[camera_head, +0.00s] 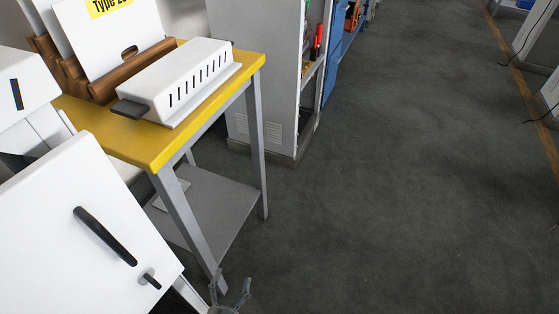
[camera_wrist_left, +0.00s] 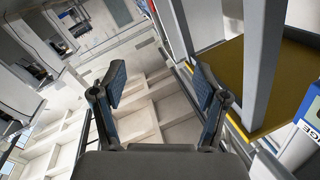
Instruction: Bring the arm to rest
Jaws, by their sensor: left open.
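My left gripper (camera_head: 230,290) shows at the bottom edge of the head view, low beside the front leg of the yellow-topped table. In the left wrist view the same gripper (camera_wrist_left: 159,82) has its two fingers spread wide apart, with nothing between them. Both fingers have blue-grey ribbed pads. Most of my left arm is hidden in the head view. My right gripper is in neither view.
The yellow-topped table (camera_head: 155,148) carries a white slotted box (camera_head: 178,80) and a brown rack (camera_head: 92,80). A white panel with a black handle (camera_head: 105,236) fills the lower left. A grey cabinet (camera_head: 262,75) stands behind. The dark floor (camera_head: 410,180) is open to the right.

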